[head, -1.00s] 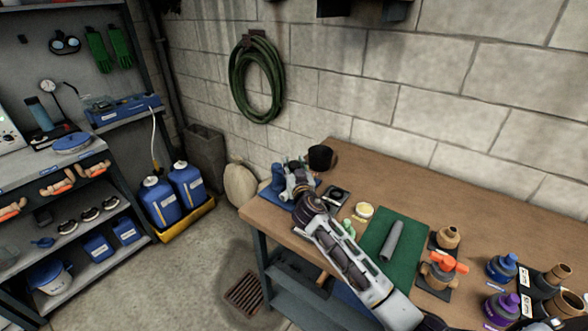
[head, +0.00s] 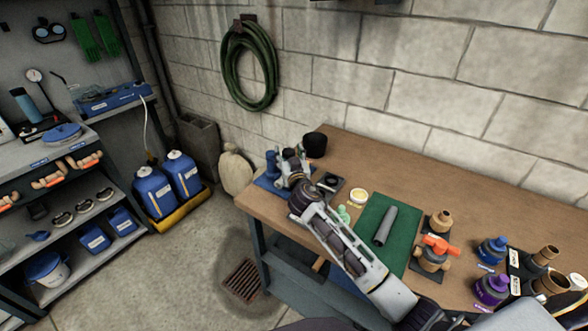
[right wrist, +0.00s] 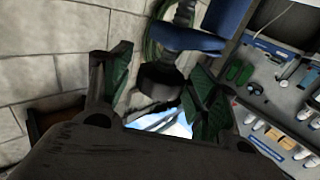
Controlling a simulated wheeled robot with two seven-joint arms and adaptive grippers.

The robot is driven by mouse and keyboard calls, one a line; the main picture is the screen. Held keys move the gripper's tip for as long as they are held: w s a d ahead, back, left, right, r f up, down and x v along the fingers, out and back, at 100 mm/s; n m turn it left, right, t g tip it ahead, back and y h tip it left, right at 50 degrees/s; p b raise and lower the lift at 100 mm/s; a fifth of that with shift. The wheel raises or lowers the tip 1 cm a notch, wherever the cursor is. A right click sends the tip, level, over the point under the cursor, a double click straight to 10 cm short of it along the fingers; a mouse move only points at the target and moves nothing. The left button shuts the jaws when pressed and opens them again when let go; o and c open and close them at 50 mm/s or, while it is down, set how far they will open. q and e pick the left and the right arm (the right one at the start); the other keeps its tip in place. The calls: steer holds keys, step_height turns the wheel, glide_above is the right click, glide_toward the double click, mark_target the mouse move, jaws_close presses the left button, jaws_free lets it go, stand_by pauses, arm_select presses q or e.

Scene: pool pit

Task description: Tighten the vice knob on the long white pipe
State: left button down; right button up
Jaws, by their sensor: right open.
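A blue vice (head: 270,163) stands at the left end of the workbench, partly hidden by my right gripper. My right gripper (head: 291,157) is open beside it, its fingers close to the vice. In the right wrist view the open fingers (right wrist: 158,66) are spread, and blue vice parts (right wrist: 192,37) show beyond them. I cannot tell whether a finger touches the vice, and I cannot make out its knob. No long white pipe is clearly visible; a grey pipe (head: 385,225) lies on the green mat (head: 366,226). My left gripper is out of view.
A black cup-like cylinder (head: 315,145) stands just behind the gripper. A yellow-rimmed tin (head: 358,195), a valve with an orange handle (head: 434,253) and several fittings sit to the right. The rear middle of the workbench (head: 420,180) is clear.

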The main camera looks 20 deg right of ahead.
steer(key=s+a, duration=0.1)
steer(key=s, duration=1)
steer(key=shift+s, duration=0.2)
stand_by(0.4)
steer(key=shift+a, duration=0.1)
stand_by(0.4)
